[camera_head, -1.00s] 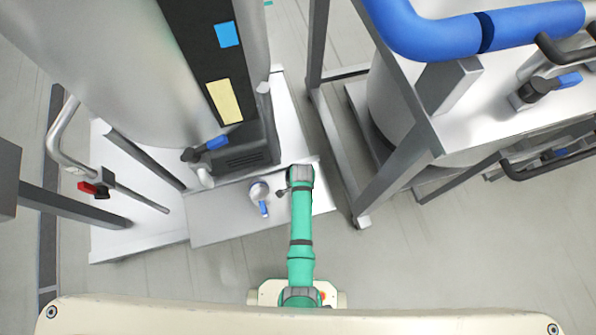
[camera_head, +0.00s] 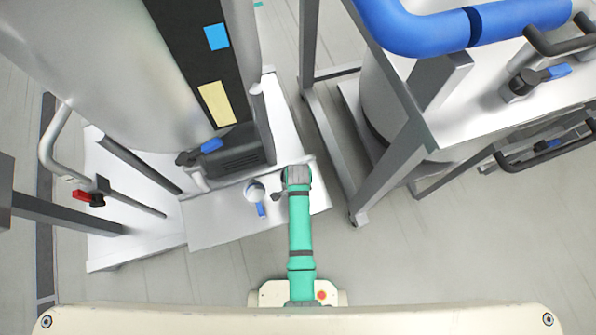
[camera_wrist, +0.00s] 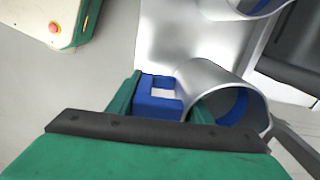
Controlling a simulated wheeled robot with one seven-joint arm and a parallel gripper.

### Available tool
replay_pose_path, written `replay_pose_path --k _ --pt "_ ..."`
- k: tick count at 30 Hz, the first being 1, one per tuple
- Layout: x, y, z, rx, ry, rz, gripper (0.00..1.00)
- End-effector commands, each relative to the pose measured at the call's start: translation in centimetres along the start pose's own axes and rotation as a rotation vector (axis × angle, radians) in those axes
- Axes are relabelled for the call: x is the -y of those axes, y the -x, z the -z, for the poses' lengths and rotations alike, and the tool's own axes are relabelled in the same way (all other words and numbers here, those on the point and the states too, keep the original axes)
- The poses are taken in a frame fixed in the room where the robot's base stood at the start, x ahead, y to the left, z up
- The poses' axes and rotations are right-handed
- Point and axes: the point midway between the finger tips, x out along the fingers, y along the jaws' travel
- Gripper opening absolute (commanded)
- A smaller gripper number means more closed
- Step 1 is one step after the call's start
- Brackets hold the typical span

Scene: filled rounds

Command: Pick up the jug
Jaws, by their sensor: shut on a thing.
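The jug (camera_head: 254,191) is a small metal cylinder with a blue handle, seen from above in the head view over a pale metal platform (camera_head: 215,222). In the wrist view the jug (camera_wrist: 207,78) lies to the right, its open rim facing the lower right and blue showing inside. Its blue handle (camera_wrist: 157,87) is between the green fingers of my gripper (camera_wrist: 160,103). My gripper is shut on this handle. In the head view my green arm stands just right of the jug. I cannot tell whether the jug touches the platform.
A large metal tank (camera_head: 115,70) with a dark panel rises behind the platform. A blue lever (camera_head: 211,145) sits close behind the jug. A metal frame (camera_head: 385,180) with a blue pipe (camera_head: 440,30) stands at right. The floor in front is clear.

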Motion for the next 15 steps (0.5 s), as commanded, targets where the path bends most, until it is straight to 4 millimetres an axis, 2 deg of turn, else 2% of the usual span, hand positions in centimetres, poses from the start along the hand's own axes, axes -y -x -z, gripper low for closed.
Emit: replay_pose_path --k 4,9,15 --pt "-2.6 3.3 -0.9 -0.001 -0.001 0.003 0.19" --pt "-6.3 5.0 -2.2 0.000 -0.001 0.000 0.19" --pt "-9.3 6.4 -3.3 0.001 -0.001 0.001 0.19"
